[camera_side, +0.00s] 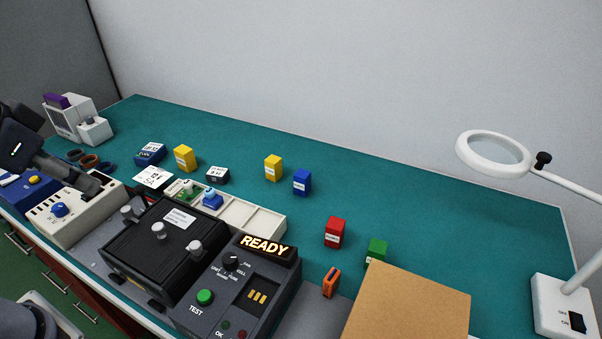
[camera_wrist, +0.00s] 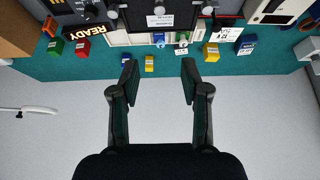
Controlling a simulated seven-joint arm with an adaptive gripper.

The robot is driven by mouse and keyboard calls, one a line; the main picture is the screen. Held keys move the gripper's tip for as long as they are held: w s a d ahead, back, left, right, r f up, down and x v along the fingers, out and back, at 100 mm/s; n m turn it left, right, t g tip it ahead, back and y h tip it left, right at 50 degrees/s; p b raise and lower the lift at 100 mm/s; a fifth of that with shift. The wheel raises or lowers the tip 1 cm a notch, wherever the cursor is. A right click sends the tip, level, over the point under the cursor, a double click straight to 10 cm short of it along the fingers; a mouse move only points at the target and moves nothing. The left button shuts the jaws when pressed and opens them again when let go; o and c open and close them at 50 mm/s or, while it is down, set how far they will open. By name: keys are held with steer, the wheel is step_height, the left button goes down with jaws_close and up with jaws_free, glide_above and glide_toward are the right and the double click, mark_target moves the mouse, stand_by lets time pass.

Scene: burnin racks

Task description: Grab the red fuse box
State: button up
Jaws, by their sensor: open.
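The red fuse box (camera_side: 335,232) stands upright on the teal bench mat, right of the white tray and left of a green box (camera_side: 376,250). It also shows in the wrist view (camera_wrist: 83,47), at the upper left beside the green box (camera_wrist: 56,46). My gripper (camera_wrist: 160,78) is open in the wrist view, with nothing between its two dark fingers. The red box lies outside the fingers, off to their left in that view and clear of them. In the side view I cannot clearly make out my fingertips.
Yellow boxes (camera_side: 273,168) and a blue box (camera_side: 301,182) stand behind the white tray (camera_side: 264,222). A black tester with a READY sign (camera_side: 265,247), an orange part (camera_side: 331,283) and a brown board (camera_side: 408,312) are in front. A magnifier lamp (camera_side: 495,153) stands right.

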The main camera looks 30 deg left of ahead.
steer(key=o, duration=0.3)
